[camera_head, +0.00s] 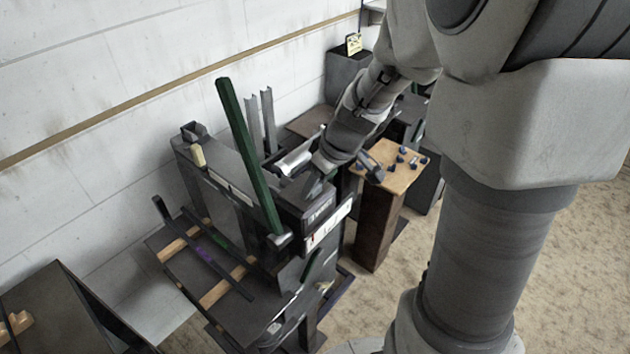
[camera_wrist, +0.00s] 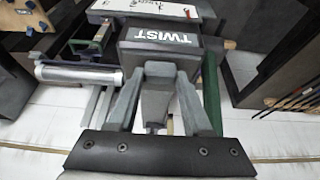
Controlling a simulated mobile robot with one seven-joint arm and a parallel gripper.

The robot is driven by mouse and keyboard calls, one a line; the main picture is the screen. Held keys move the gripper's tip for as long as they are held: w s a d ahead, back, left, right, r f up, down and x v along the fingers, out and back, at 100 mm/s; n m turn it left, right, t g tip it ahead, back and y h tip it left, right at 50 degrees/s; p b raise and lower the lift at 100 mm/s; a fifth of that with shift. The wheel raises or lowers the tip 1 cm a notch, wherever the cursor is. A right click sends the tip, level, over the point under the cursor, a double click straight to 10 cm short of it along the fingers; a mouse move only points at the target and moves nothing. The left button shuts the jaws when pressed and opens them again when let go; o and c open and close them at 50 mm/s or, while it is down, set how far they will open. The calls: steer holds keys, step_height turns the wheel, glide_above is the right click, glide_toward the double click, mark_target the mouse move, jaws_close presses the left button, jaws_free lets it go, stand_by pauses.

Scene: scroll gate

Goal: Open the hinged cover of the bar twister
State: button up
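The bar twister is the dark machine in the middle of the head view. Its dark housing (camera_head: 312,212) bears a light label at the front end. In the wrist view the housing (camera_wrist: 165,42) reads TWIST. A grey tab-like part (camera_wrist: 156,92) projects from it; I cannot tell whether this belongs to the cover. My gripper (camera_wrist: 158,76) is open, with one finger on each side of that grey part and small gaps showing. In the head view my gripper (camera_head: 313,180) is over the top of the housing. The cover's outline and hinge are not clear.
A long green bar (camera_head: 245,150) leans up beside the housing, close to my gripper. A silver cylinder (camera_wrist: 78,74) lies left of the housing in the wrist view. A wooden-topped stand (camera_head: 405,176) with small blue pieces is at the right. A rack (camera_head: 238,315) holds bars in front.

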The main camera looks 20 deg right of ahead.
jaws_close()
stand_by(0.9)
